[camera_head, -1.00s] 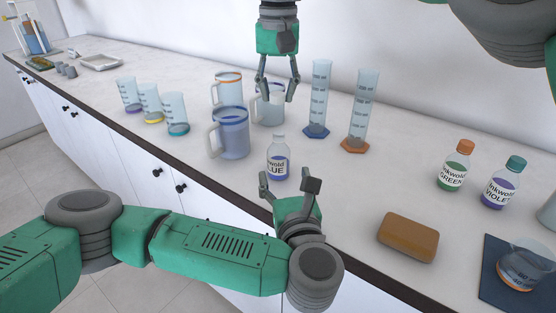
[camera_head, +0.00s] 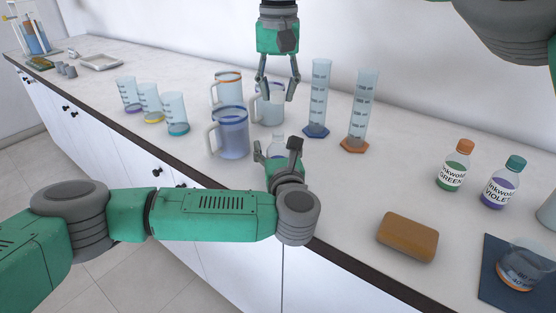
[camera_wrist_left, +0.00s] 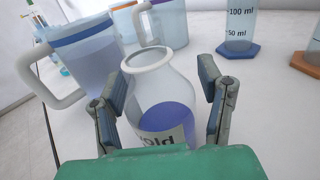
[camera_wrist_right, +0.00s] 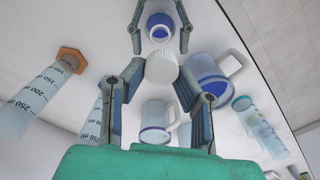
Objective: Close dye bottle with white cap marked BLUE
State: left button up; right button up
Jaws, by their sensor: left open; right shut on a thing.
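The dye bottle (camera_head: 278,145) stands uncapped near the counter's front edge, mostly hidden behind my left gripper (camera_head: 277,150) in the head view. In the left wrist view the bottle (camera_wrist_left: 160,95) shows its open mouth, blue-violet dye and part of a label. The open left fingers (camera_wrist_left: 163,95) are on either side of it, with small gaps. My right gripper (camera_head: 277,95) is above and behind the bottle, pointing down. In the right wrist view the right gripper (camera_wrist_right: 160,80) is shut on the white cap (camera_wrist_right: 162,70). The cap's marking cannot be read.
A blue jug (camera_head: 231,140) stands close left of the bottle, with a clear jug (camera_head: 270,112) behind. Two graduated cylinders (camera_head: 318,100) stand to the right. Green (camera_head: 455,170) and violet (camera_head: 500,188) bottles and a brown block (camera_head: 408,237) are farther right. Counter between is clear.

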aim_at(279, 133)
pick_arm(q)
grip_shut()
pick_arm(e)
jog(key=f, duration=0.1)
jog(key=s+f, duration=0.1)
jog(key=f, duration=0.3)
jog(key=shift+s+d, duration=0.15)
jog(key=shift+s, duration=0.15)
dwell(0.3)
jog(key=shift+f, duration=0.85)
jog(key=shift+f, duration=0.6)
